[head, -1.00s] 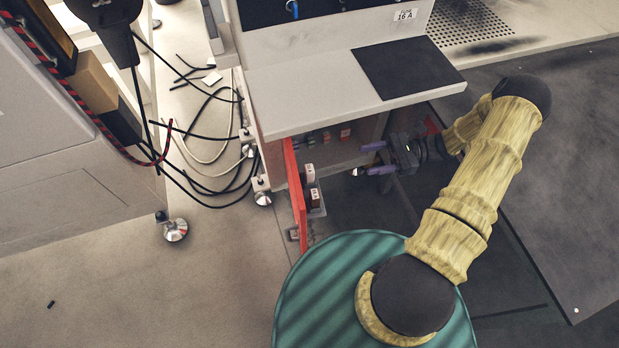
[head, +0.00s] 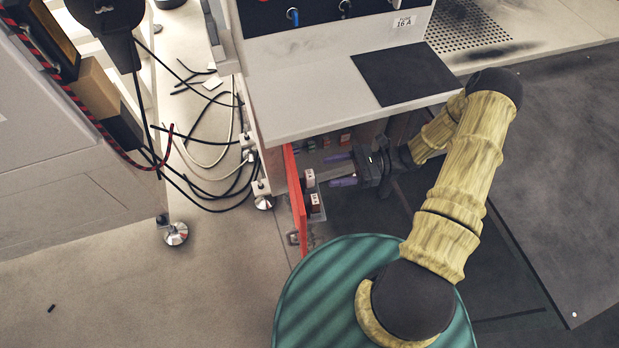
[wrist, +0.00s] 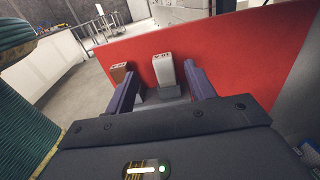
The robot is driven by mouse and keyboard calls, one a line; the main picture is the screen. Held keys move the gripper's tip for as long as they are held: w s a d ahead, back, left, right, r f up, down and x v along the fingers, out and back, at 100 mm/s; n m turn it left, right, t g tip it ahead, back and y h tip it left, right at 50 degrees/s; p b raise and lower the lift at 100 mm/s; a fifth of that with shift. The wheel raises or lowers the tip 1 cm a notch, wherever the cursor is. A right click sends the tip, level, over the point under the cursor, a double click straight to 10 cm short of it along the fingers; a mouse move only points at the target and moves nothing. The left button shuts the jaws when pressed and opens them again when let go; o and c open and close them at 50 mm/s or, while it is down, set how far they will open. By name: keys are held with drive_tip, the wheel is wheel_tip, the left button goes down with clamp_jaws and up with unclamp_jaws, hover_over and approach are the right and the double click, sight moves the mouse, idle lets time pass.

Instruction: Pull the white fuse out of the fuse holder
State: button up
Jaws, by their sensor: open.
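The white fuse (head: 310,178) stands out from the inner face of the red door panel. In the wrist view the white fuse (wrist: 164,69) sits in a grey fuse holder (wrist: 168,97), upright in the picture. A brown fuse (head: 315,199) is beside it; in the wrist view this brown fuse (wrist: 119,72) is left of my left finger. My gripper (head: 328,172) is open, its purple fingers pointing at the white fuse. In the wrist view the fuse shows between the fingertips, and I see no contact. My gripper hides part of the holder there.
The red panel (head: 296,195) hangs open under the light worktop (head: 320,100), which overhangs my gripper. Several small coloured parts (head: 328,141) sit inside the cabinet behind. Cables (head: 215,125) lie on the floor at left.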

sight(309, 174)
drive_tip(key=shift+s+a, duration=0.15)
drive_tip(key=shift+a, duration=0.85)
drive_tip(key=a, duration=0.5)
drive_tip(key=shift+s+a+f, duration=0.1)
drive_tip(key=shift+s+f, duration=0.05)
drive_tip(key=shift+s, duration=0.1)
drive_tip(key=shift+c, duration=0.2)
drive_tip(key=c, duration=1)
